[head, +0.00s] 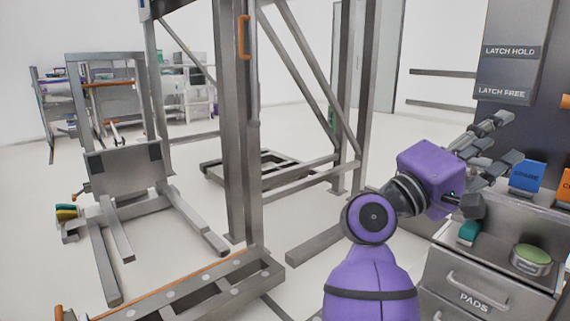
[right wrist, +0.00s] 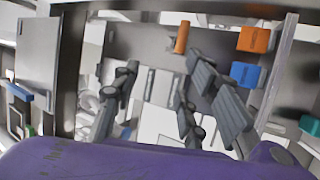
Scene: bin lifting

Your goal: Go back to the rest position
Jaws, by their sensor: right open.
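My right arm is purple and comes up from the bottom of the head view. Its right gripper (head: 503,138) has dark fingers spread apart, pointing right towards the dark labelled panel (head: 508,70). The right wrist view shows the same right gripper (right wrist: 160,85) with a clear gap and nothing between its fingers. My left gripper is not in view.
A grey cabinet with a PADS drawer (head: 475,300) stands at the lower right, close to my right arm. A blue block (head: 528,176) and a round green-topped tin (head: 531,257) sit on it. A tall steel frame (head: 240,130) stands left of my arm. Pale floor lies between.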

